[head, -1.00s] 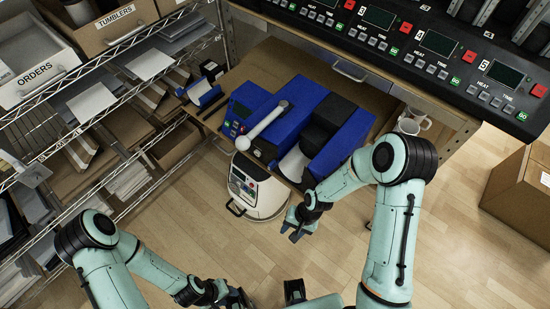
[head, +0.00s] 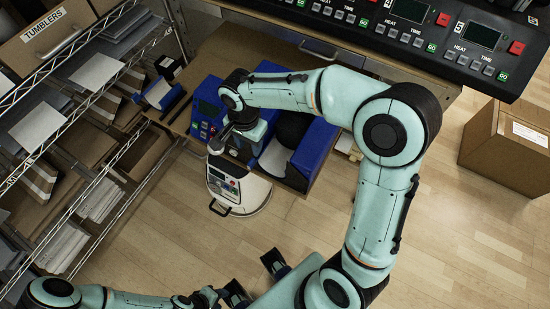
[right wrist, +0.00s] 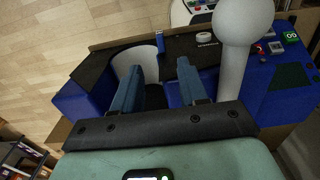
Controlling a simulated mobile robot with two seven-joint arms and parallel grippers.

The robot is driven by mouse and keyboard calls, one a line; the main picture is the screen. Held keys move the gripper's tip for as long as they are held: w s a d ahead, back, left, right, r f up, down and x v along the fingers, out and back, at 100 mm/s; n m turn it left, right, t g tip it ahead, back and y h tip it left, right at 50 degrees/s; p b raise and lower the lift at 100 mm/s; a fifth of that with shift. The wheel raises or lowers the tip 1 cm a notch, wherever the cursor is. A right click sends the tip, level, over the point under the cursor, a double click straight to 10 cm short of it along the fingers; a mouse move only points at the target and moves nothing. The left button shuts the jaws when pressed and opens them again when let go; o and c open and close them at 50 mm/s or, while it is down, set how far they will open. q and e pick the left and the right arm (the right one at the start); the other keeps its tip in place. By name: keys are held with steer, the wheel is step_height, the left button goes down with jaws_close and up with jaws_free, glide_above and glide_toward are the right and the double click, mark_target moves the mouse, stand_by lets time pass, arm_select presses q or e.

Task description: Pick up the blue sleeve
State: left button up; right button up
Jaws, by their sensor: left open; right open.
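I cannot single out a separate blue sleeve with certainty. A small blue piece with black and white parts (head: 160,93) lies at the left end of the wooden worktop. The blue mug press (head: 318,150) stands on the worktop, partly hidden by my right arm. My right gripper (head: 240,135) is over the press. In the right wrist view its two blue-grey fingers (right wrist: 160,88) are apart with nothing held between them. A white curved, mug-like surface (right wrist: 140,62) shows behind the left finger. My left gripper (head: 235,293) is low in the head view, away from the worktop, open.
The press's white round-ended lever (right wrist: 235,50) rises close to the right finger. A white rounded machine (head: 238,188) stands below the worktop edge. A wire shelf (head: 75,120) is at the left, a control panel (head: 430,30) at the back. A cardboard box (head: 505,140) stands right.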

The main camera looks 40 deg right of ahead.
mark_target(251, 160)
step_height(251, 160, down, 8)
steer(key=shift+w, duration=0.1)
stand_by(0.4)
jaws_close()
steer(key=shift+r, duration=0.1)
stand_by(1.2)
